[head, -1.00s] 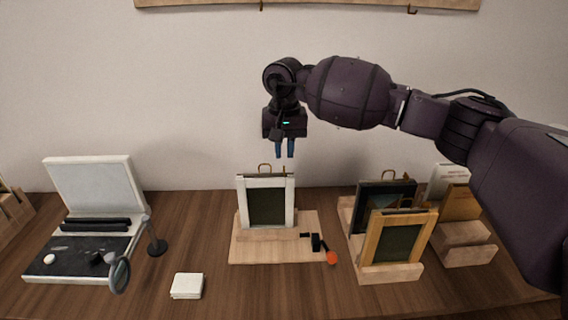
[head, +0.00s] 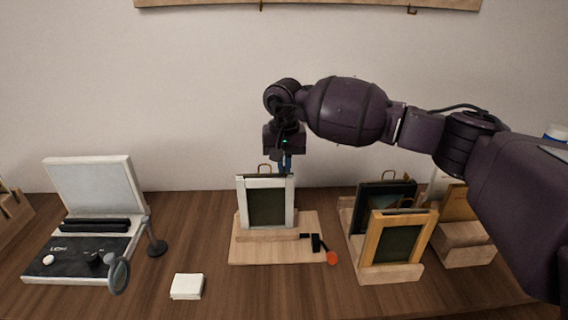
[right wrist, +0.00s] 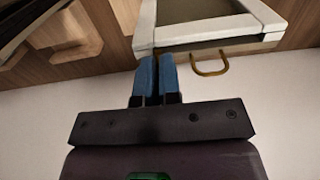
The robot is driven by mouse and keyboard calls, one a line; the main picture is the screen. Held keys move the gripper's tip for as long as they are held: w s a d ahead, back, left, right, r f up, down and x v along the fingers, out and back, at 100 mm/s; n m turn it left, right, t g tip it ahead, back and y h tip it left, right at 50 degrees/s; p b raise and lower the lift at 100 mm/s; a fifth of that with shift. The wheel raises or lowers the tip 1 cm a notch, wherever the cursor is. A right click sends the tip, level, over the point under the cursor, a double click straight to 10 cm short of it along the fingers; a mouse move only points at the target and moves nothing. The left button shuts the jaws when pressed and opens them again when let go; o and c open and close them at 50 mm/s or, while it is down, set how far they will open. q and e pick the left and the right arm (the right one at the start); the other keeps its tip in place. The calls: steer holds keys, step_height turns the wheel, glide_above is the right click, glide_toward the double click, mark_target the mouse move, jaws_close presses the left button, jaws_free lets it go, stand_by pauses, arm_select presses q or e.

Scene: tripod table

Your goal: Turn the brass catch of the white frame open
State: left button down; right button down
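The white frame (head: 240,205) with a dark panel stands upright on a wooden base board (head: 275,255). A brass loop (head: 264,168) rises from its top; it also shows in the right wrist view (right wrist: 211,68), right of the fingers. I cannot make out a separate brass catch. My right gripper (head: 285,168) points down just behind the frame's top right corner. In the right wrist view its blue fingers (right wrist: 158,62) lie side by side with almost no gap, their tips at the frame's edge. Anything thin between the tips is hidden. My left gripper is not in view.
A rack holding a dark frame (head: 372,192) and a wooden frame (head: 375,240) stands to the right. A white-lidded device (head: 90,185) and magnifier (head: 120,275) stand left, with white squares (head: 187,286) in front.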

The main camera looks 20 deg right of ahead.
steer(key=shift+m, duration=0.3)
steer(key=m, duration=0.4)
steer(key=shift+r+p, duration=0.15)
steer(key=shift+p, duration=0.2)
steer(key=m, duration=0.3)
steer(key=shift+p, duration=0.3)
steer(key=m+p, duration=0.1)
steer(key=m, duration=0.2)
steer(key=shift+m, duration=0.4)
steer(key=m, duration=0.2)
steer(key=shift+m+p, duration=0.3)
steer(key=shift+p, duration=0.1)
steer(key=shift+m+p, duration=0.3)
steer(key=shift+m, duration=1.3)
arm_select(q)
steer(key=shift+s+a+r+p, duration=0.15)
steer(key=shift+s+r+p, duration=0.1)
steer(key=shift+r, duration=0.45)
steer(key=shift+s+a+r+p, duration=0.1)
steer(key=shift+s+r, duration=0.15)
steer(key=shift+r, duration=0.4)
arm_select(e)
steer(key=shift+m, duration=0.5)
